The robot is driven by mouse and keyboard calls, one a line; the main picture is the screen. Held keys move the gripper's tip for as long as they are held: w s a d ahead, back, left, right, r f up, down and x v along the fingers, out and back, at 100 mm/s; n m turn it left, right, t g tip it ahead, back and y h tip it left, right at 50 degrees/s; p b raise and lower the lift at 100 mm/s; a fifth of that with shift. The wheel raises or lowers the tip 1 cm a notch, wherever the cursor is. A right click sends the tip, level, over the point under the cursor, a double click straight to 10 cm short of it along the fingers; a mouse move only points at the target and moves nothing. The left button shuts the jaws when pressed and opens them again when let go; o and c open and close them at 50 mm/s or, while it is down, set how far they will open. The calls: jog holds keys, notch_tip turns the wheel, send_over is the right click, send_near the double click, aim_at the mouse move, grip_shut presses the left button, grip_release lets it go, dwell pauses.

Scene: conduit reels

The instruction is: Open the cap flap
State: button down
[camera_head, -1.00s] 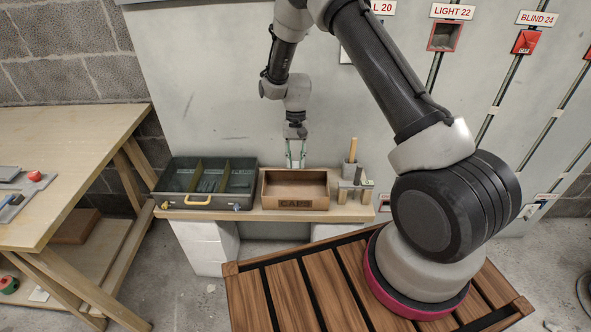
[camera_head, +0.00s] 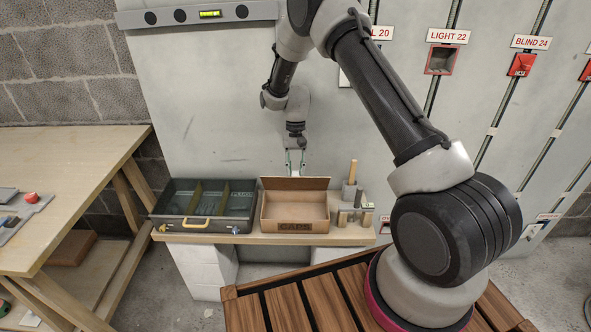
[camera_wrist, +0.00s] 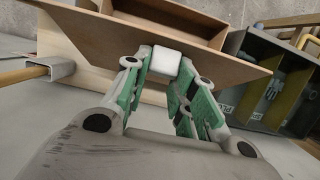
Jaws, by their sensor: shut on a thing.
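The brown wooden box marked CAPS (camera_head: 294,226) stands on the shelf in front of the wall, and its inside shows from above. Its cap flap (camera_head: 294,184) stands up along the back edge, a plain brown panel. In the wrist view the flap (camera_wrist: 215,66) spans the top of the picture, with a pale block (camera_wrist: 165,60) at its edge. My gripper (camera_head: 295,168) is behind the flap at its middle. In the wrist view my green-padded fingers (camera_wrist: 164,78) are closed around the pale block. The contact is partly hidden in the head view.
A dark open case (camera_head: 181,226) with dividers stands left of the box. A holder (camera_head: 350,193) with a wooden-handled tool stands at its right. A workbench (camera_head: 75,165) is at far left. Labelled wall boxes (camera_head: 441,59) are at upper right.

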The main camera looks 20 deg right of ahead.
aim_at(296, 185)
jog(key=shift+w+f, duration=0.1)
jog(key=c, duration=1.2)
grip_release()
jog(key=shift+o, duration=0.2)
notch_tip(296, 185, up, 10)
